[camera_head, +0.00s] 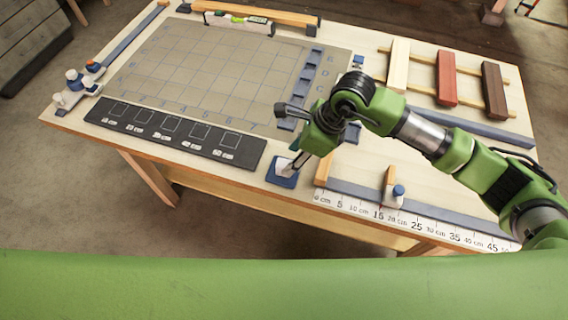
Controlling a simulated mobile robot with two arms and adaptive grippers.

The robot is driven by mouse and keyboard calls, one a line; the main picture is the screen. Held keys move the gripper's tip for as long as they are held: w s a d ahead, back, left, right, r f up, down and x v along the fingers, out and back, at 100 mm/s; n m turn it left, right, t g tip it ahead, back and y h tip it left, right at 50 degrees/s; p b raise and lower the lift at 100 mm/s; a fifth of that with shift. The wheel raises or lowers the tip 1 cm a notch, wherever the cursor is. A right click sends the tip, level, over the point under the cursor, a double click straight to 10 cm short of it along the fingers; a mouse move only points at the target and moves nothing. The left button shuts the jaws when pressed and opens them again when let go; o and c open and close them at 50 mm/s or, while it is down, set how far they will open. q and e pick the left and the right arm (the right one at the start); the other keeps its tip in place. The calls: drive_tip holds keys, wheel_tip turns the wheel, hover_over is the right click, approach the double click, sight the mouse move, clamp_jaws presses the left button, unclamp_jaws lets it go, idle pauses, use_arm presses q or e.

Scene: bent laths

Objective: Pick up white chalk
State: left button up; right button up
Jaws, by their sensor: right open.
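My right gripper (296,168) points down over the front edge of the workbench, just above a small blue holder (282,180). It is open. A small white piece, which looks like the white chalk (284,163), shows at the holder, beside the gripper's fingers. The fingers and my arm partly cover this spot, so I cannot tell whether they touch the chalk. My left gripper is not in view.
A gridded grey board (200,65) fills the bench's left and middle. A black strip with marked squares (175,135) lies in front of it. A ruler with wooden stops (430,212) runs along the front right. White, red and brown laths (446,78) lie behind my arm.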

sight(285, 163)
drive_tip(key=shift+a+f+p, duration=0.2)
drive_tip(key=shift+p, duration=0.1)
drive_tip(key=p+x, duration=0.2)
drive_tip(key=x, duration=0.2)
drive_tip(key=shift+a+f, duration=0.1)
drive_tip(key=shift+a, duration=0.2)
drive_tip(key=shift+w+f, duration=0.1)
drive_tip(key=shift+f, duration=0.15)
clamp_jaws()
